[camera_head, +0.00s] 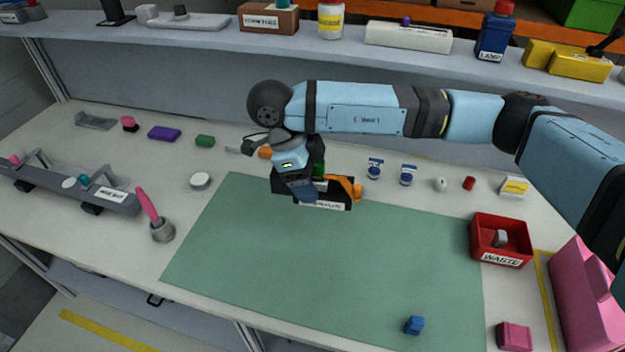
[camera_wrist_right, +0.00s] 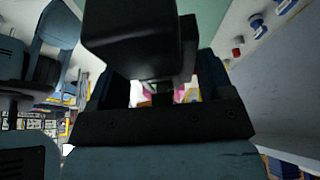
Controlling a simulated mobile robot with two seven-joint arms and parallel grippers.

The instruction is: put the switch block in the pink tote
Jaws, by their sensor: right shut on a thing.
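My right gripper (camera_head: 312,188) is over the far edge of the green mat, shut on a black block with a white label (camera_head: 322,204), which I take to be the switch block. The label is too small to read, and the gripper hides part of the block. In the right wrist view the dark block (camera_wrist_right: 130,40) fills the space ahead of the jaws. The pink tote (camera_head: 585,305) stands at the right edge, cut off by the frame, well to the right of the gripper. My left gripper is not in view.
A red waste bin (camera_head: 484,246) stands left of the tote, with a pink block (camera_head: 514,337) nearer the front. A small blue block (camera_head: 414,325) lies on the green mat (camera_head: 300,260), otherwise mostly clear. Several small parts line the back. A shelf (camera_head: 230,36) runs above.

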